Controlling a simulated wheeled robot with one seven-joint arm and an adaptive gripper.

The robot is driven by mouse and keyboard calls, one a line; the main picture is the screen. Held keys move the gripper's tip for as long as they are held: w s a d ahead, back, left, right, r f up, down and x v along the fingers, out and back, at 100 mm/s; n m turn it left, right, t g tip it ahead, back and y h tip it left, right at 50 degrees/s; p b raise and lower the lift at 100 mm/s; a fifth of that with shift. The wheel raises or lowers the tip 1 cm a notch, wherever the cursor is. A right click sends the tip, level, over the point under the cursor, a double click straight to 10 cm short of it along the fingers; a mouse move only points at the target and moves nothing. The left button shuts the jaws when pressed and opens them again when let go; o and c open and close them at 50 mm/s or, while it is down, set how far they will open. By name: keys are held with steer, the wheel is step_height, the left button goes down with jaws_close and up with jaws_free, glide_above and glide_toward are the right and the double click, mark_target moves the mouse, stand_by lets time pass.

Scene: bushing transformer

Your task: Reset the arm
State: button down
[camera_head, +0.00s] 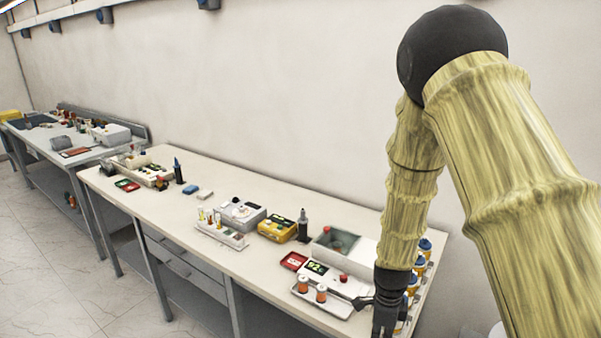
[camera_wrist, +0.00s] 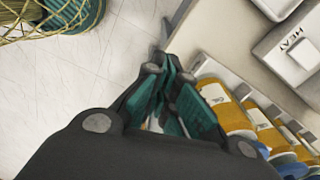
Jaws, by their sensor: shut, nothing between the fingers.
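My arm (camera_head: 415,170) rises on the right of the head view, bends at a black joint and hangs down to the right end of the long bench (camera_head: 225,255). My gripper (camera_head: 385,318) points downward there, near the bench's front right corner. In the wrist view my gripper (camera_wrist: 172,65) has its dark fingers with teal pads together, and nothing shows between them. The fingers appear over the bench edge, with pale floor to their left. Yellow-and-blue bottles (camera_wrist: 220,105) stand close to the right of the fingers; I cannot tell whether they touch.
A white device marked HEAT (camera_wrist: 297,48) lies right of the bottles. Left of my gripper are a tray with orange jars (camera_head: 321,294), a grey-white device (camera_head: 340,243), a dark bottle (camera_head: 303,225) and a yellow box (camera_head: 277,228). A second bench (camera_head: 62,150) stands far left. Floor in front is clear.

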steer(key=s+d+f+n, duration=0.3)
steer(key=s+f+n, duration=0.7)
steer(key=s+f, duration=0.4)
steer(key=s+a+f+n, duration=0.1)
steer(key=s+f+n, duration=0.2)
steer(key=s+n, duration=0.5)
steer(key=s+f+n, duration=0.3)
steer(key=s, duration=0.9)
step_height(320, 180, down, 9)
steer(key=b, duration=0.9)
steer(key=shift+a+n+b, duration=0.25)
steer(key=shift+n+b, duration=0.05)
steer(key=shift+b, duration=0.05)
